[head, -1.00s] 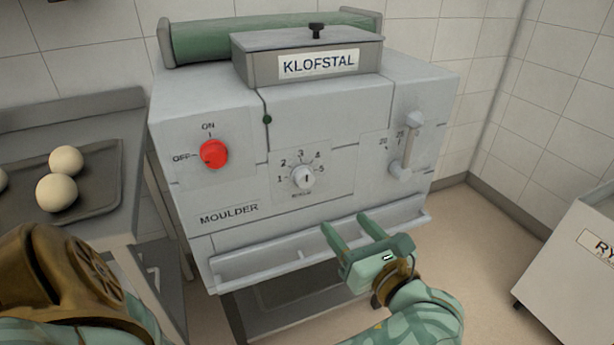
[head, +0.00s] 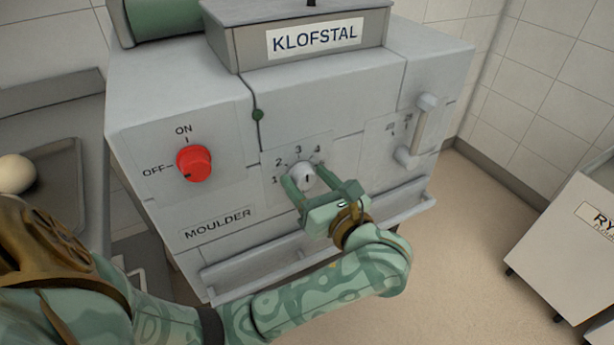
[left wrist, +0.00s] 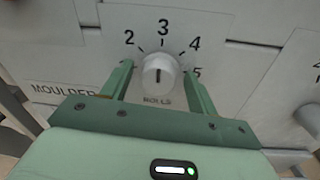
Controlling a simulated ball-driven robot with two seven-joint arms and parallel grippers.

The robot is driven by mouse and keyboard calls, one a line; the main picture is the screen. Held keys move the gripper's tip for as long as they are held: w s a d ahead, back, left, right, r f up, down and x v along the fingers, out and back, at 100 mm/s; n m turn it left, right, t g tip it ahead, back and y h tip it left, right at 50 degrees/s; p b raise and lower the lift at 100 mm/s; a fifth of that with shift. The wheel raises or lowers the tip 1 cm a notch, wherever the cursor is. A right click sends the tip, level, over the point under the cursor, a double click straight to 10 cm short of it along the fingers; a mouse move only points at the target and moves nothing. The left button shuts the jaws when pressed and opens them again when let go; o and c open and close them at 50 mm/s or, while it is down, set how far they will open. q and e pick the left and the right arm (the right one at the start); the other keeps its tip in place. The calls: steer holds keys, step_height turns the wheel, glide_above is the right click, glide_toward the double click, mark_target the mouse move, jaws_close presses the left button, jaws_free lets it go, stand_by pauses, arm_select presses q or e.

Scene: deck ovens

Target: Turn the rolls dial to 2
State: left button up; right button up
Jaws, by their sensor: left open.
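The rolls dial (head: 303,176) is a round white knob on the grey moulder's front, ringed by numbers. In the left wrist view the dial (left wrist: 160,68) carries a short dark line that stands upright, roughly in line with the 3; which end is the pointer is hard to tell. My left gripper (head: 320,184) is open, its green fingers on either side of the dial. In the left wrist view a small gap shows between each finger and the knob. The left finger hides the 1, and the right finger is close to the 5. My right gripper is out of view.
A red ON/OFF knob (head: 194,163) is left of the dial, and a white handle (head: 424,128) is to its right. A trough (head: 270,262) juts out below. A tray (head: 62,190) with a dough ball (head: 16,174) is at the left.

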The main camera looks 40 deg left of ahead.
arm_select(q)
steer(key=c, duration=0.9)
